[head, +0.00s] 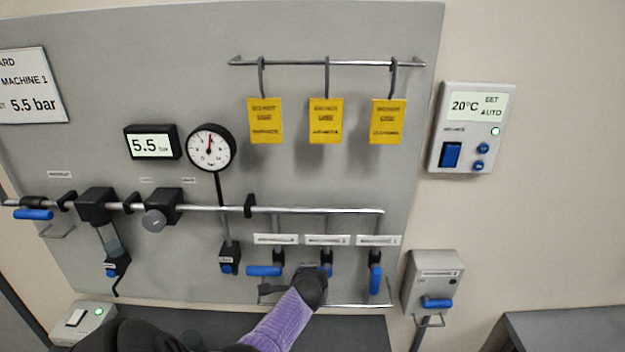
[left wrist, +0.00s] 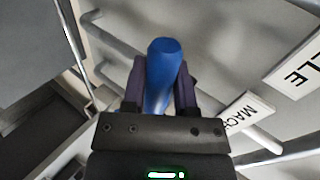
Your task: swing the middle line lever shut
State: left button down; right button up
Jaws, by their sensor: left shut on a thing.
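Three blue line levers hang below the pipe on the grey board, under white labels. The left lever (head: 265,271) lies horizontal. The right lever (head: 375,278) points down. The middle lever (head: 327,270) is mostly hidden behind my left gripper (head: 318,279), so its angle is hard to tell in the head view. In the left wrist view, the blue handle of the middle lever (left wrist: 163,60) sits between the two fingers of my left gripper (left wrist: 160,88), which is shut on it. My right gripper is in neither view.
Three yellow tags (head: 326,121) hang from a rail (head: 300,62) above the levers. A metal bar (head: 350,305) runs just below the levers. A gauge (head: 211,148) and a 5.5 bar display (head: 152,142) are at left. A grey box with a blue lever (head: 432,280) is at right.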

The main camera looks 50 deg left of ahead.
pick_arm(q)
jog(key=shift+r+m, duration=0.15)
jog(key=shift+m, duration=0.15)
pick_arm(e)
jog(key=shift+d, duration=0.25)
pick_arm(q)
jog(key=shift+c, duration=2)
grip_release()
jog(key=shift+s+d+r+p, duration=0.1)
jog(key=shift+d+r+p, duration=0.1)
jog(key=shift+p, duration=0.1)
jog(key=p+v, duration=0.4)
jog(key=v, duration=0.5)
jog(key=shift+d, duration=0.25)
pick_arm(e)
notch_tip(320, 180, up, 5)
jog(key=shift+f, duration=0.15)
